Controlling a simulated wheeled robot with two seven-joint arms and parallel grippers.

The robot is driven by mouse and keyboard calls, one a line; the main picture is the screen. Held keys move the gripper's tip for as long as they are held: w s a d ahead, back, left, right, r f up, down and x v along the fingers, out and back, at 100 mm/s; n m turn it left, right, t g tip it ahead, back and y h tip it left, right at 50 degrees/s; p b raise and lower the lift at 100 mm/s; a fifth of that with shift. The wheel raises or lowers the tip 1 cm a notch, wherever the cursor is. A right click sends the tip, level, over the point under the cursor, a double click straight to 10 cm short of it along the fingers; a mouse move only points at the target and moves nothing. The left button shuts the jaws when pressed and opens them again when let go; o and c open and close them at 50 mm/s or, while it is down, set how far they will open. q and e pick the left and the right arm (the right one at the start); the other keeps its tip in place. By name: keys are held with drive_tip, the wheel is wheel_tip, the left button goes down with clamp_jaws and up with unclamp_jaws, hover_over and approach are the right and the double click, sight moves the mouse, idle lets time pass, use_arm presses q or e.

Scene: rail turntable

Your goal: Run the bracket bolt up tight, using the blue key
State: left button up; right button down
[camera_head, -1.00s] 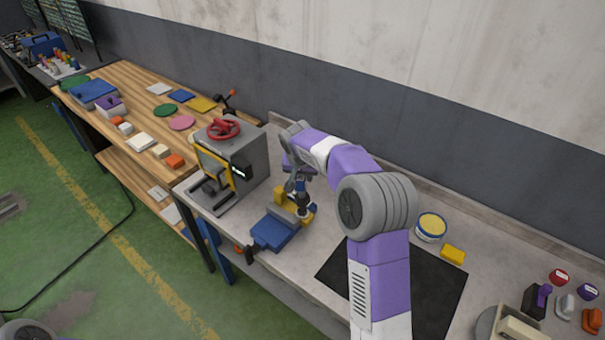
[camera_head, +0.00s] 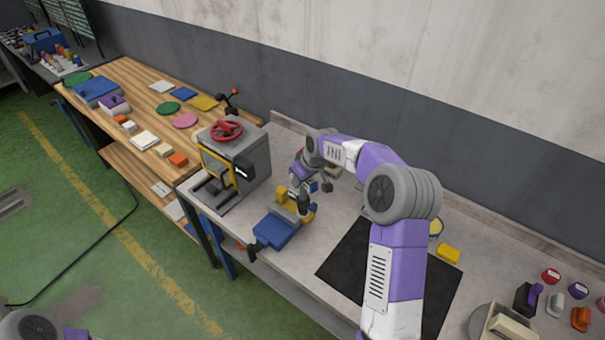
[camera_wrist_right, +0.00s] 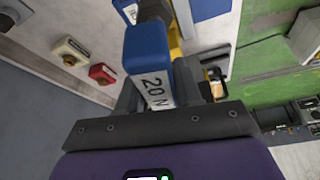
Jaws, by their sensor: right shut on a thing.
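The blue key (camera_wrist_right: 147,50), marked "20 N", is between the fingers of my right gripper (camera_wrist_right: 158,92), which is shut on it. In the head view the key (camera_head: 313,186) shows as a small blue patch beside my right gripper (camera_head: 304,188). The key's dark far end (camera_wrist_right: 153,9) reaches toward the yellow bracket (camera_head: 309,216), which is held at the blue vise (camera_head: 276,232). The bolt itself is hidden, so I cannot tell how the key sits on it. My left gripper is out of view.
A grey machine with a red handwheel (camera_head: 226,130) stands close left of the vise. A black mat (camera_head: 345,265) and a yellow block (camera_head: 449,254) lie to the right, with a round tin (camera_head: 436,228) partly behind my arm. Several knobs and holders are at far right.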

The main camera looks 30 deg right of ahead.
sight(301, 188)
drive_tip(key=shift+r+n+y+p, duration=0.1)
drive_tip(key=shift+n+y+p, duration=0.4)
drive_tip(key=shift+n, duration=0.7)
drive_tip(key=n+p, duration=0.1)
drive_tip(key=n, duration=0.1)
drive_tip(key=n+g+y+p, duration=0.1)
drive_tip(key=n+p, duration=0.1)
drive_tip(key=n, duration=0.1)
drive_tip(key=shift+r+g+y, duration=0.1)
drive_tip(key=shift+g+y, duration=0.2)
drive_tip(key=n+g+p, duration=0.1)
drive_tip(key=n, duration=0.1)
drive_tip(key=n+y+p, duration=0.1)
drive_tip(key=n+p, duration=0.1)
drive_tip(key=n, duration=0.1)
drive_tip(key=shift+s+a+g, duration=0.1)
drive_tip(key=shift+a+g, duration=0.1)
drive_tip(key=shift+g, duration=0.2)
drive_tip(key=shift+s+n+g+p, duration=0.1)
drive_tip(key=shift+n+g+p, duration=0.2)
drive_tip(key=shift+n, duration=0.6)
drive_tip(key=shift+f+b, duration=1.8)
drive_tip(key=shift+f, duration=0.5)
drive_tip(key=shift+m+t+b, duration=0.9)
drive_tip(key=shift+m+b, duration=1.1)
drive_tip(key=shift+m, duration=0.3)
drive_tip(key=shift+m+h, duration=0.3)
